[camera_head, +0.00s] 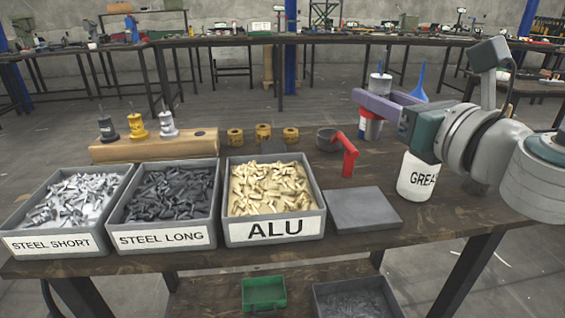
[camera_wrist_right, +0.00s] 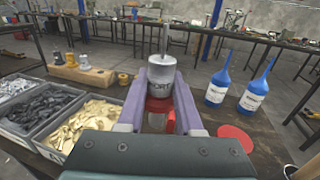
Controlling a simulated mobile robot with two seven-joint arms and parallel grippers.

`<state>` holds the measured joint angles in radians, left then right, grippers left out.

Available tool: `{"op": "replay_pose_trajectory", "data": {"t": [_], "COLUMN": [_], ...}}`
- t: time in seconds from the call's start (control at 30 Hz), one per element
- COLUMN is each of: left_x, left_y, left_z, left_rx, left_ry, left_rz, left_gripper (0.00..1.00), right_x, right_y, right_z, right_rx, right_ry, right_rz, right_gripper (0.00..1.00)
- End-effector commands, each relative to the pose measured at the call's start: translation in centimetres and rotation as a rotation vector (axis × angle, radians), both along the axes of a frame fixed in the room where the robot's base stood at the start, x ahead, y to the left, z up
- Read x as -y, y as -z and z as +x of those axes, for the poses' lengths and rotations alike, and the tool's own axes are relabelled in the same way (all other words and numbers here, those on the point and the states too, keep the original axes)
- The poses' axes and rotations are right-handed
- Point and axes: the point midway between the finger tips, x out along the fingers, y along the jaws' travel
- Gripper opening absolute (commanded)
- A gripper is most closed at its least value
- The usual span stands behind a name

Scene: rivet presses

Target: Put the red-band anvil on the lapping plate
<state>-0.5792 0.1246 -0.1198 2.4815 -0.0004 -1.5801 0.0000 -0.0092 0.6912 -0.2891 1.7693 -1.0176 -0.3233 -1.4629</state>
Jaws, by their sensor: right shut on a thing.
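My right gripper (camera_head: 376,100), with purple fingers, is shut on the red-band anvil (camera_head: 380,84), a silver cylinder with a thin pin on top. It is held upright above the right part of the bench. In the right wrist view the anvil (camera_wrist_right: 161,75) sits between the fingers, with dark lettering on its body and red below. The lapping plate (camera_head: 362,209) appears to be the flat grey slab right of the ALU bin; its top is bare. The gripper is above and behind it, apart from it. My left gripper is not in view.
Bins of rivets (camera_head: 273,233) line the left front. A wooden block (camera_head: 190,147) holds three anvils. A red-handled tool (camera_head: 348,155) stands behind the plate, a white grease tub (camera_head: 414,180) to its right. A red and white can (camera_head: 370,128) shows under the gripper. Blue bottles (camera_wrist_right: 219,82) stand behind.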

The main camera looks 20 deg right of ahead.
Motion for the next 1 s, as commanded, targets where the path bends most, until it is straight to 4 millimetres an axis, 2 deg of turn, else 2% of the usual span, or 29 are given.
{"op": "replay_pose_trajectory", "data": {"t": [0.03, 0.2, 0.47, 0.7, 1.0], "left_x": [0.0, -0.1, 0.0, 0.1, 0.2], "left_y": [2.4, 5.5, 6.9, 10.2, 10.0], "left_z": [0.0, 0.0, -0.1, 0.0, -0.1], "left_rx": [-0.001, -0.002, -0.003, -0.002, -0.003], "left_ry": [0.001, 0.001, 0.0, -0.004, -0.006], "left_rz": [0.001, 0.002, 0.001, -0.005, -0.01], "left_gripper": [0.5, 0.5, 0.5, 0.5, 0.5], "right_x": [0.0, 0.0, 0.0, 0.0, 0.1], "right_y": [2.8, 6.7, 8.5, 12.3, 12.1], "right_z": [0.0, 0.0, 0.0, 0.0, 0.0], "right_rx": [-0.001, 0.002, 0.002, 0.001, 0.002], "right_ry": [0.003, 0.003, 0.001, 0.001, 0.001], "right_rz": [0.002, 0.001, 0.0, 0.001, -0.001], "right_gripper": [0.0, 0.0, 0.0, 0.0, 0.0]}}
